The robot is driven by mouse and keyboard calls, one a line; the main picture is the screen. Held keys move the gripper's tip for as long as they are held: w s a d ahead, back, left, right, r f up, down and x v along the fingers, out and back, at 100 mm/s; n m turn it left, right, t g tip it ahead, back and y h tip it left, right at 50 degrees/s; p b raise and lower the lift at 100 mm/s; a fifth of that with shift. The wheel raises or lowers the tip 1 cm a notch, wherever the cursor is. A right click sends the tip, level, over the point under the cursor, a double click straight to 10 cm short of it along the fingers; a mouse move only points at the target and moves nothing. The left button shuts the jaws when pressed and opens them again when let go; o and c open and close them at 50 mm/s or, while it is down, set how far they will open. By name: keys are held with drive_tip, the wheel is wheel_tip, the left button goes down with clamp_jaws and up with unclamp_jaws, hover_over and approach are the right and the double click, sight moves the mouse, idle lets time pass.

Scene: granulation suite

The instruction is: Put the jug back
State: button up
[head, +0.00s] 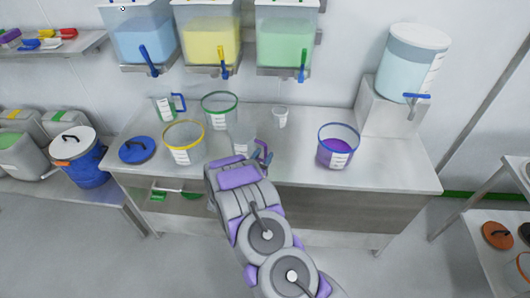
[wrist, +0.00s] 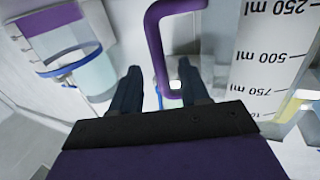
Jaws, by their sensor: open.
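A clear jug (wrist: 275,60) with a printed ml scale fills the right of the wrist view, and its purple handle (wrist: 158,50) reaches toward the middle. My gripper (wrist: 158,82) is open, with its dark fingers on either side of the handle's line. Whether they touch the handle I cannot tell. In the head view the jug (head: 243,146) stands near the bench's front edge, partly hidden behind my arm. A second jug with a blue handle (head: 165,106) stands at the back left of the bench.
The steel bench (head: 300,165) also holds a yellow-rimmed bucket (head: 183,140), a green-rimmed bucket (head: 220,108), a blue-rimmed bucket with purple contents (head: 337,146), a small cup (head: 280,117) and a blue lid (head: 137,150). Dispensers with blue (head: 140,40), yellow (head: 210,40) and green (head: 286,42) contents hang above.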

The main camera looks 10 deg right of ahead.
drive_tip(key=p+v, duration=0.1)
drive_tip(key=v, duration=0.8)
drive_tip(key=shift+s+a, duration=0.2)
drive_tip(key=w+a+r+g+y, duration=0.35)
drive_tip(key=a+r+y, duration=0.25)
drive_tip(key=a+y, duration=0.25)
drive_tip(key=s+a+r+n+g+y, duration=0.3)
drive_tip(key=s+a+r+n+y, duration=0.15)
drive_tip(key=s+r, duration=0.45)
drive_tip(key=s+d+r+n+g, duration=0.1)
drive_tip(key=s+d+r+g, duration=0.2)
drive_tip(key=s, duration=1)
drive_tip(key=s+d+r+n+g+h, duration=0.1)
drive_tip(key=s+d+r+g, duration=0.2)
drive_tip(key=s+d, duration=0.5)
drive_tip(key=s+d+r+n+g+h, duration=0.1)
drive_tip(key=s+d+r+g, duration=0.2)
drive_tip(key=s, duration=1.5)
drive_tip(key=d+r, duration=0.2)
drive_tip(key=d, duration=0.1)
drive_tip(key=shift+s+r, duration=0.25)
drive_tip(key=shift+s, duration=0.15)
